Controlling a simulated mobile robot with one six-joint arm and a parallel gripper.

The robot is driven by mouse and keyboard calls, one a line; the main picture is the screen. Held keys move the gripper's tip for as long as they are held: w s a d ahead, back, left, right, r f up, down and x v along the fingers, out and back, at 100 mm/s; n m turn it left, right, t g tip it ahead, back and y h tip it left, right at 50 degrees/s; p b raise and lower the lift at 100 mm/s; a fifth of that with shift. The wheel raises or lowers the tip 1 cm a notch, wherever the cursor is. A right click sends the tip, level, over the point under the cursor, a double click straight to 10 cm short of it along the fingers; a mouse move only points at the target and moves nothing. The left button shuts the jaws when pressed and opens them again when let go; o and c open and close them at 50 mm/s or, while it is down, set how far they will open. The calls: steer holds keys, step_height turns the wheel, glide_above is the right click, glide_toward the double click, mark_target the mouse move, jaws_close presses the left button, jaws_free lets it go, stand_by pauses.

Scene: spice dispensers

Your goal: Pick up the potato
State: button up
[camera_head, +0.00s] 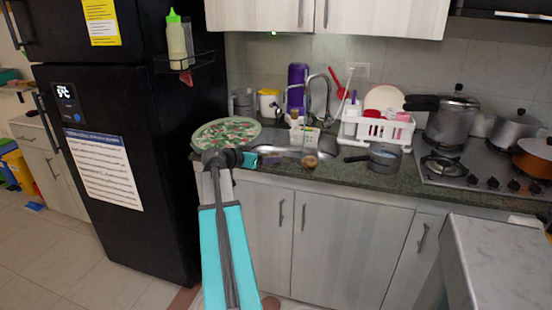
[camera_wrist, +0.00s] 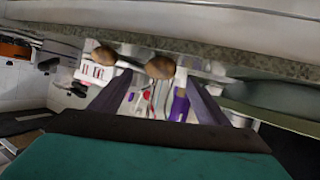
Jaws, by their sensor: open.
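I cannot make out the second one in the head view. My gripper (camera_head: 257,159) is over the front of the sink, left of the potato, pointing right. In the wrist view its dark fingers (camera_wrist: 158,80) are apart, and the middle brown thing shows between and beyond their tips. Nothing is held.
The sink (camera_head: 290,151) lies beside my gripper. A round patterned tray (camera_head: 226,132) is to its left. A small pot (camera_head: 384,160) and a white dish rack (camera_head: 376,129) stand right of the potato. The black fridge (camera_head: 120,150) is at left, a grey-topped counter (camera_head: 505,250) at front right.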

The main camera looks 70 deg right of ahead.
steer(key=shift+d, duration=0.1)
steer(key=shift+p+x, duration=0.55)
steer(key=shift+x, duration=2)
steer(key=c, duration=1.2)
steer(key=shift+r+b, duration=0.35)
steer(key=shift+r, duration=1.4)
steer(key=a, duration=0.5)
steer(key=s+a+r+b, duration=0.1)
steer(key=a, duration=0.4)
steer(key=s+a+b, duration=0.1)
steer(key=a, duration=0.5)
steer(key=shift+r, duration=0.2)
